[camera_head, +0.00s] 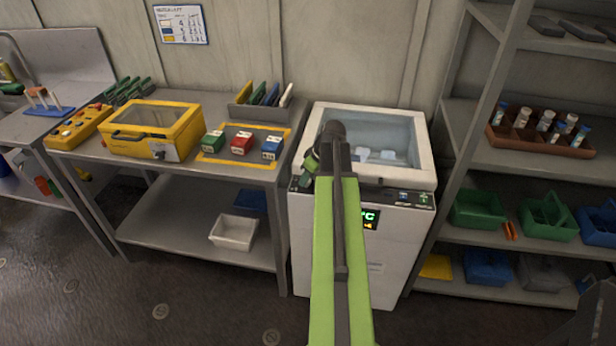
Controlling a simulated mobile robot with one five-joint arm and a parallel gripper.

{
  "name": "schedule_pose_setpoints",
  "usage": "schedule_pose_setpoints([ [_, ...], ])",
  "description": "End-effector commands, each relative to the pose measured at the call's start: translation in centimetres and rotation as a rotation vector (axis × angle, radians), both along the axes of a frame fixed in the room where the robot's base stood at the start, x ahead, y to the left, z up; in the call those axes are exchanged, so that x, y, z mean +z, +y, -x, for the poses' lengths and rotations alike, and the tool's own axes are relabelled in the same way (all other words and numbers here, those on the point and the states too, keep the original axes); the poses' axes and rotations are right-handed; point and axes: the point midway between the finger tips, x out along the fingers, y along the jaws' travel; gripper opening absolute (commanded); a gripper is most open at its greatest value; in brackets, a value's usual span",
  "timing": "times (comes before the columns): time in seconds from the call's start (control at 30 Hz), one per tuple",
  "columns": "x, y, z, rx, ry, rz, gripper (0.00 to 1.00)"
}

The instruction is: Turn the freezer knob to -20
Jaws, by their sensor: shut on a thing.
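The white freezer (301,240) stands between the workbench and the shelf rack. Its glass top (385,132) shows pale items inside. A dark control strip (415,199) runs along its front top edge, with small marks at the right. Below it a lit display (369,219) shows a green "°C" and an orange "4"; my arm hides its left part. My green arm reaches over the freezer front. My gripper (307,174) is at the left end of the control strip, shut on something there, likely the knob. The knob itself is hidden, so its setting cannot be read.
The workbench (200,178) at left holds a yellow case (150,130), a yellow button box (80,127) and small green, red and blue boxes (242,143). The rack (455,150) at right holds a brown vial tray (540,135) and coloured bins. Floor in front is clear.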

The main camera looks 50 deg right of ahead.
Motion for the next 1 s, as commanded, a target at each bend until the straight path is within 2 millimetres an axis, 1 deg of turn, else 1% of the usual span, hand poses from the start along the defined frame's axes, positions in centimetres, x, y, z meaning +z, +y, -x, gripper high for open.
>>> schedule_pose_setpoints([
  [0.7, -0.01, 0.68, -0.16, -0.675, -0.001, 0.002, 0.00],
  [1.0, -0.03, 0.88, -0.36, -0.922, 0.001, -0.001, 0.00],
])
